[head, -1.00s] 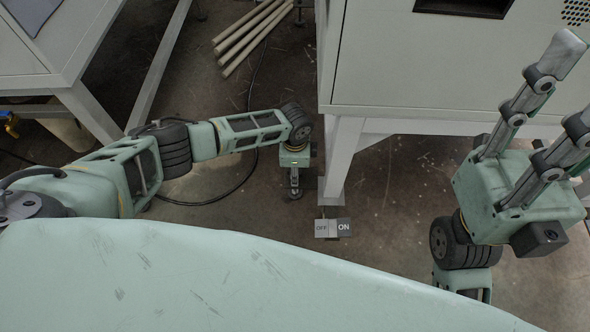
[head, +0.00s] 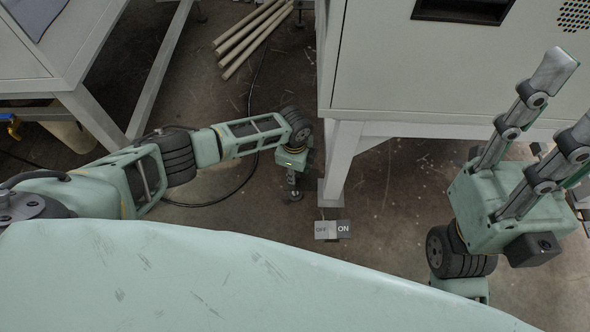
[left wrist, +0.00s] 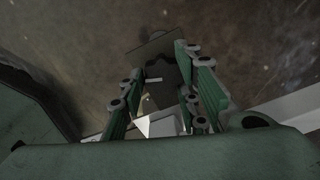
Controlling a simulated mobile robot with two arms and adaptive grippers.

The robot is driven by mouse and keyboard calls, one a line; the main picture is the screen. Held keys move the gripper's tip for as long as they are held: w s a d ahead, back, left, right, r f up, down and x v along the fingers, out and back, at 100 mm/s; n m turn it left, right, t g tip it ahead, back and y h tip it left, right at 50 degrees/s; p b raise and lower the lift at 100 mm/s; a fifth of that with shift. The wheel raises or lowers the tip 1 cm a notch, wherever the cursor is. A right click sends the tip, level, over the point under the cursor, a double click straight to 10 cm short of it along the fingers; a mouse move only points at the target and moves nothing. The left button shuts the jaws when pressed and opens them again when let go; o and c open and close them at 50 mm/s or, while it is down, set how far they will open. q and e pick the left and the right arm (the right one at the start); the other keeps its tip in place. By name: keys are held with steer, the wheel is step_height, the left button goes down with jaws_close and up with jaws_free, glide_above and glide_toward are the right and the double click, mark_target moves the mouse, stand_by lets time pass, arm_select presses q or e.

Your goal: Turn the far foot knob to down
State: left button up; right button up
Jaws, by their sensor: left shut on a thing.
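My left gripper (head: 294,190) points down at the floor beside the leg of the white machine (head: 343,160). In the left wrist view its two fingers (left wrist: 160,66) stand either side of a dark knob-like part (left wrist: 161,76), shut on it. The knob's marking and exact setting are too dark and small to read. In the head view the gripper hides most of it. A grey OFF/ON plate (head: 333,229) lies on the floor just in front of the machine leg. My right gripper (head: 568,98) is raised at the right, fingers apart and empty.
The white machine's body overhangs the floor at the right. A white bench (head: 85,50) with slanting legs stands at the left. Several pale rods (head: 250,38) lie on the floor at the back. A black cable (head: 215,203) curves behind my left arm.

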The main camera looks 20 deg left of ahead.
arm_select(q)
steer(key=shift+s+f+m, duration=0.1)
steer(key=shift+s+m, duration=0.3)
steer(key=shift+m, duration=0.5)
steer(key=o, duration=1.1)
steer(key=shift+c, duration=0.2)
steer(key=shift+w, duration=0.1)
